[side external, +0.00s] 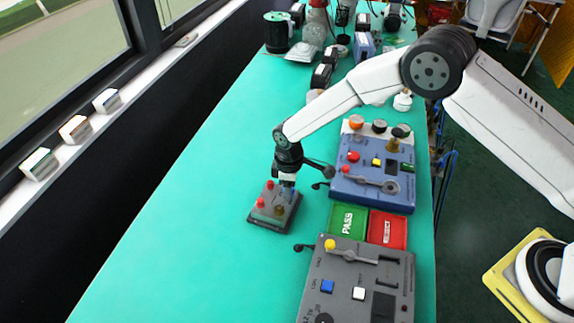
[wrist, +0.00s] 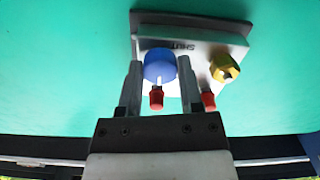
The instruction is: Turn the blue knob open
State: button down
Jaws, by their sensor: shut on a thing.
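A small dark box (side external: 257,220) with a pale top plate stands on the green bench. In the wrist view, a round blue knob (wrist: 158,64) sits on this plate (wrist: 206,47), beside a brass-coloured knob (wrist: 224,67). The brass knob also shows in the side view (side external: 279,211). Lettering on the plate appears to read SHUT. Two red tips (wrist: 156,98) (wrist: 208,101) stand near the two knobs. My gripper (wrist: 160,72) is shut on the blue knob, one finger on each side. In the side view my gripper (side external: 287,180) points down and hides the blue knob.
A blue panel (side external: 373,180) with buttons and a lever stands to the right. Green PASS (side external: 347,221) and red REJECT (side external: 388,229) pads lie in front of it. A grey panel (side external: 340,285) is nearer the camera. The bench left of the box is clear.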

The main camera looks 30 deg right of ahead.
jog(key=c, duration=0.5)
grip_release()
jog(key=shift+c, duration=0.2)
jog(key=shift+r, duration=0.15)
jog(key=shift+r, duration=3.8)
